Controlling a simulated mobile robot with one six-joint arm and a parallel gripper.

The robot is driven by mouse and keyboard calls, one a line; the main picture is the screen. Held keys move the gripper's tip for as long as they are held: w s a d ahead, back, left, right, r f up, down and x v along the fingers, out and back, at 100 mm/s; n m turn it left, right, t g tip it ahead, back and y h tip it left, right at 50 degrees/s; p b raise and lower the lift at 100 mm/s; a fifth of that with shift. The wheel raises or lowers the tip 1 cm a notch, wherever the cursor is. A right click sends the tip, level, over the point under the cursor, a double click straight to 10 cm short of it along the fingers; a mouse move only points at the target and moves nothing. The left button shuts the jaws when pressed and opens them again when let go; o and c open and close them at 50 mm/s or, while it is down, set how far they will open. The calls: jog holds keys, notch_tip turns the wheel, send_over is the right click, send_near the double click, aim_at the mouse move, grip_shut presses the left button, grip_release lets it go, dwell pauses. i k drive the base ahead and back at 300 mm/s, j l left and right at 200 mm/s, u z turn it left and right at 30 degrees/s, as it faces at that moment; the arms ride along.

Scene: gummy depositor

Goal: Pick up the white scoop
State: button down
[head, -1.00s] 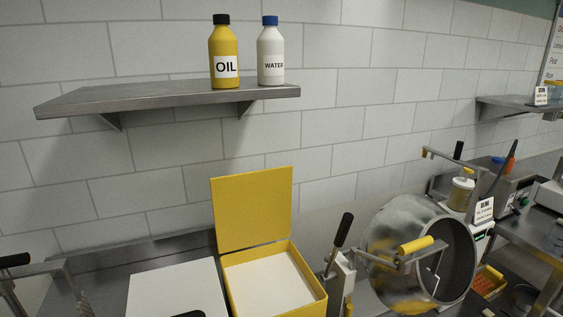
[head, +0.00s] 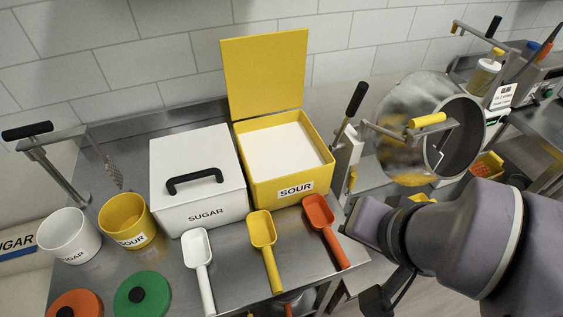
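The white scoop (head: 199,262) lies on the steel table in front of the white SUGAR box, its bowl toward the box and its handle toward the near edge. A yellow scoop (head: 264,244) and an orange-red scoop (head: 325,227) lie to its right. My gripper (head: 378,290) is at the lower right, beyond the table's right edge and well apart from the white scoop. My arm hides part of it, and its fingers are not clear.
The closed SUGAR box (head: 196,165) and the open yellow SOUR box (head: 289,190) stand behind the scoops. White (head: 70,240) and yellow (head: 128,222) buckets stand left. Orange (head: 75,304) and green (head: 143,296) lids are at front left. A metal drum (head: 400,135) stands right.

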aim_at(197, 255)
jog(key=u, duration=1.65)
